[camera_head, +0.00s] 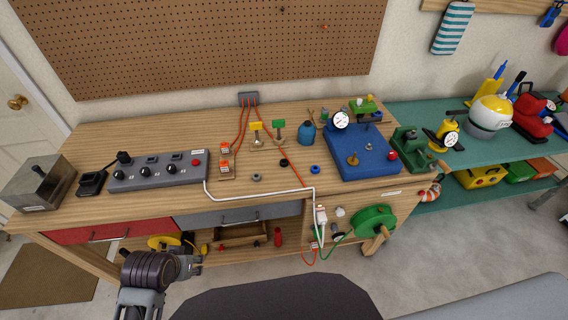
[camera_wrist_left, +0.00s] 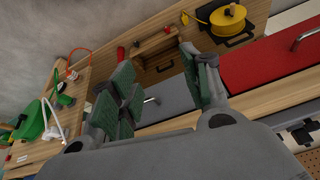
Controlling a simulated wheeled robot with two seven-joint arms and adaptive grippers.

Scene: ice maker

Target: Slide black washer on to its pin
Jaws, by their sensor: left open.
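A small black washer (camera_head: 283,162) lies flat on the wooden bench, between a grey washer (camera_head: 256,178) and a blue washer (camera_head: 315,169). A yellow sign (camera_head: 256,126) and a green sign (camera_head: 279,124) stand upright on small stands behind it. I cannot tell which pin belongs to the black washer. My left gripper (camera_head: 194,265) is low in front of the bench, well away from the washers. In the left wrist view its green-padded fingers (camera_wrist_left: 165,85) are spread with nothing between them. My right gripper is not in view.
A grey control box (camera_head: 158,171) sits on the left of the bench, and a blue gauge base (camera_head: 362,160) on the right. A white cable (camera_head: 260,193) runs along the front. A green reel (camera_head: 375,220) hangs at the front right.

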